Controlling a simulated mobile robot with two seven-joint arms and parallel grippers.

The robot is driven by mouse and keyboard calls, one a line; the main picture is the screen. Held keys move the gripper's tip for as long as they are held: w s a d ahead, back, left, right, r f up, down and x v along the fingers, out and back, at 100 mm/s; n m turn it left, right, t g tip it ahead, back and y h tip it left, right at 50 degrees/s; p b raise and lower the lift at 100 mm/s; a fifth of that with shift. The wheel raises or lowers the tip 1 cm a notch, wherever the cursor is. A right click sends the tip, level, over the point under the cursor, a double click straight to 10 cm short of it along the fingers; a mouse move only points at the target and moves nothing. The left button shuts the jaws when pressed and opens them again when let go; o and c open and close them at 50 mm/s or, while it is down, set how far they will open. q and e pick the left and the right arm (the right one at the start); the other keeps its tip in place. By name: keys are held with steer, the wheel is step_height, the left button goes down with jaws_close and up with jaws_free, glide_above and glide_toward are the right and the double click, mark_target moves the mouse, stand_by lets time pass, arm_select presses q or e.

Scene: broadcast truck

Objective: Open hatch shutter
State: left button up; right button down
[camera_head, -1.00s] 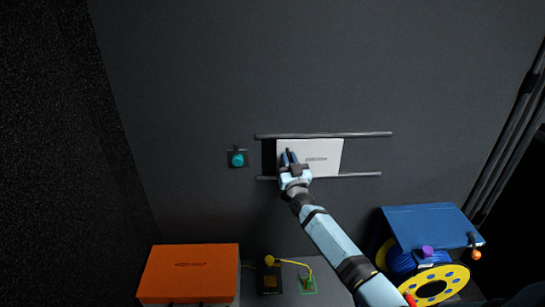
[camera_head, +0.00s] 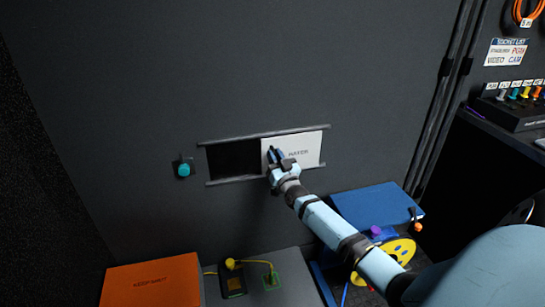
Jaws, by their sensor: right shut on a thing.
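The hatch shutter (camera_head: 306,147) is a white sliding panel with dark lettering, set between two horizontal rails on the dark wall. It sits at the right end of the rails. A dark opening (camera_head: 233,158) shows to its left. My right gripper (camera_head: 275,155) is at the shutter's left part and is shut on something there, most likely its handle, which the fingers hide. My left gripper is not in view.
A teal knob (camera_head: 184,169) is on the wall left of the opening. Below stand an orange box (camera_head: 152,282), a small device with a yellow cable (camera_head: 232,281), and a blue case (camera_head: 376,205) by a yellow cable reel (camera_head: 398,251). A shelf with coloured plugs is at the right.

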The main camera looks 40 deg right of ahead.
steer(key=c, duration=1.2)
jaws_free()
steer(key=shift+f, duration=0.1)
steer(key=shift+s, duration=0.2)
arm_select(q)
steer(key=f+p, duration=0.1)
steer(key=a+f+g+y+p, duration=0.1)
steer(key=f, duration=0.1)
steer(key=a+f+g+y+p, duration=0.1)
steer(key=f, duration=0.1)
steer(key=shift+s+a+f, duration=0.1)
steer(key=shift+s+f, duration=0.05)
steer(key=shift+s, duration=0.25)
arm_select(e)
steer(key=v, duration=1.3)
steer(key=shift+s+a+f, duration=0.1)
steer(key=shift+s, duration=0.15)
